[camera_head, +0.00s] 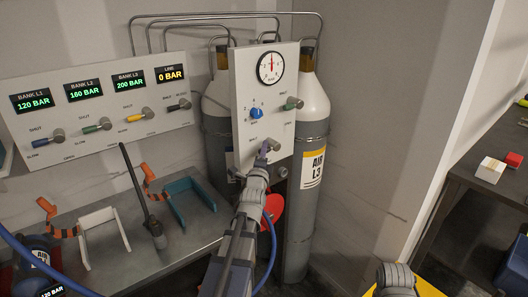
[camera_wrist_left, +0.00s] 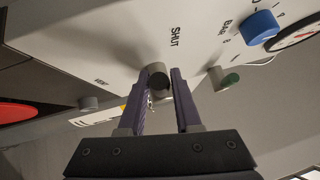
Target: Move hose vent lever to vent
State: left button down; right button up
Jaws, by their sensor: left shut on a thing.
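The hose vent lever (camera_wrist_left: 158,75) is a dark-tipped knob low on the white gauge panel (camera_head: 243,88). In the left wrist view it sits between the two purple fingers of my left gripper (camera_wrist_left: 160,88), near the printed word SHUT. In the head view my left gripper (camera_head: 266,152) reaches up to the panel's lower part and is shut on the lever, covering most of it. My right gripper is not in view; only a grey part of my right arm shows at the bottom.
A green-tipped lever (camera_head: 292,103) and a blue knob (camera_head: 257,113) sit above on the same panel, below a round gauge (camera_head: 271,68). Gas cylinders (camera_head: 310,125) stand behind. A metal bench (camera_head: 190,243) with holders and a radio is at left.

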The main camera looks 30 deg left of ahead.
pick_arm(q)
jog(key=shift+f+b, duration=0.3)
jog(key=shift+b, duration=0.2)
jog(key=shift+w+d+f+n+g+y+b, duration=0.3)
jog(key=shift+w+f+n+g+y+b, duration=0.5)
jog(key=shift+n+g+y+b, duration=3.05)
jog(key=shift+w+d+f+n+g+y+b, duration=0.6)
jog(key=shift+n+y+b, duration=1.45)
jog(key=shift+n, duration=4.35)
jog(key=shift+w+d+f+n+g+y+b, duration=0.1)
jog(key=shift+w+f+n+g+y+b, duration=0.9)
jog(key=shift+n+g+y+b, duration=2.25)
jog(key=n+t+y+p, duration=0.1)
jog(key=n+t+p, duration=0.1)
jog(key=n, duration=0.2)
jog(key=shift+w+r, duration=0.1)
jog(key=shift+r, duration=0.05)
jog(key=c, duration=0.6)
grip_release()
